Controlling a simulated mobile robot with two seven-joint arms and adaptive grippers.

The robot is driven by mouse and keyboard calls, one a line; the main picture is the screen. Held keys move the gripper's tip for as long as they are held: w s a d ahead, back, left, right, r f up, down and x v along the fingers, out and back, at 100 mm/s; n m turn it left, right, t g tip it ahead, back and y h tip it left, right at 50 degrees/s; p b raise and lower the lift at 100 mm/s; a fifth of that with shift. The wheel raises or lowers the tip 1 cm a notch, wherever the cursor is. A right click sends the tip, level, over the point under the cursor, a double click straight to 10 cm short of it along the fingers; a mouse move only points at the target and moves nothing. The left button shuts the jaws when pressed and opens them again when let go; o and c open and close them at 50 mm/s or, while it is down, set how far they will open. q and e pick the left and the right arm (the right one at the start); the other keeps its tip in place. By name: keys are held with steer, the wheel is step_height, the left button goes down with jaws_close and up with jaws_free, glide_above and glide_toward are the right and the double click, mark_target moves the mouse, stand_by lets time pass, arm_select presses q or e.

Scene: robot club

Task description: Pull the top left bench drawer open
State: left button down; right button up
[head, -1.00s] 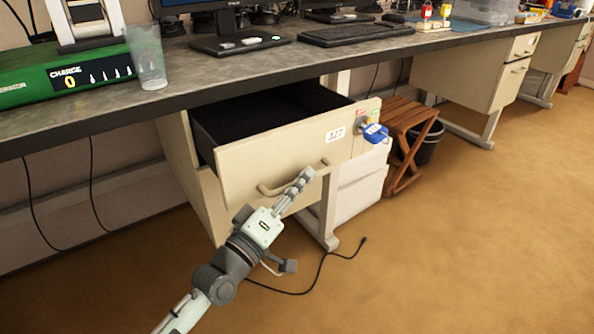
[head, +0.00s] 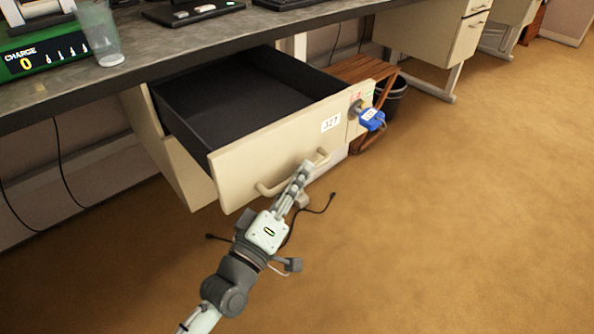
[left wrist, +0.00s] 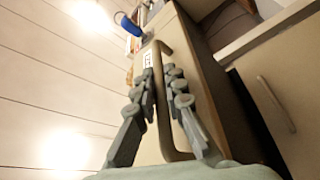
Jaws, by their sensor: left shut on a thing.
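The top left bench drawer (head: 280,150) stands well out from under the bench, with its dark inside (head: 225,98) bare and in sight. Its front is cream, with a label and a bar handle (head: 268,190). My left gripper (head: 303,172) is shut on the handle near its right part. In the left wrist view the handle (left wrist: 168,125) runs between the two fingers of the gripper (left wrist: 160,80). My right gripper is not in view.
The bench top (head: 150,62) bears a plastic cup (head: 101,40) and a green box (head: 50,62). A wooden stool (head: 372,70) and a dark bin (head: 394,100) stand behind. The carpet at right is clear.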

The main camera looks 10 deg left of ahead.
arm_select(q)
steer(key=c, duration=1.9)
jaws_free()
steer(key=shift+o, duration=0.2)
steer(key=shift+s, duration=0.15)
steer(key=v, duration=0.7)
steer(key=shift+s+a+f, duration=0.1)
steer(key=shift+s+f, duration=0.05)
